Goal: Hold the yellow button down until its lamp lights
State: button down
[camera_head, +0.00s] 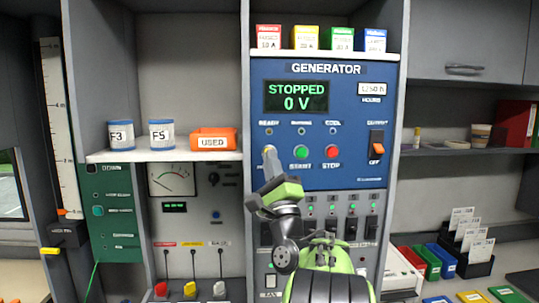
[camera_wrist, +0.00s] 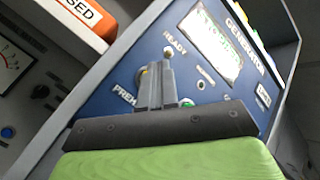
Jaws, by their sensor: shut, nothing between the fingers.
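My gripper (camera_head: 269,152) is shut and empty, its fingertips at the left button position on the blue generator panel (camera_head: 350,95). In the wrist view the shut fingers (camera_wrist: 155,72) reach the panel between the READY and "PREH…" labels. The yellow button (camera_wrist: 143,76) is mostly hidden behind the fingertips, with only a small yellowish edge showing. I cannot tell whether it is pressed in. The READY lamp (camera_head: 269,131) above it looks dark. The display (camera_head: 296,97) reads STOPPED, 0 V.
The green START button (camera_head: 301,152) and red STOP button (camera_head: 332,152) sit right of my fingertips. An orange OFF switch (camera_head: 377,145) is farther right. The orange USED bin (camera_head: 214,139) and two labelled tins stand on the shelf (camera_head: 190,155) at the left.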

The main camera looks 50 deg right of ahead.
dwell(0.7)
jog(key=shift+w+d, duration=0.3)
jog(key=shift+d, duration=0.05)
jog(key=shift+w+d+p, duration=0.2)
jog(key=shift+d+p, duration=0.05)
jog(key=shift+p, duration=0.2)
dwell(0.4)
dwell(5.0)
jog(key=shift+s+a+b, duration=0.45)
jog(key=shift+s+a, duration=0.05)
jog(key=shift+a, duration=0.1)
jog(key=shift+s+a+b, duration=1.1)
jog(key=shift+s+a, duration=0.55)
jog(key=shift+a, duration=0.25)
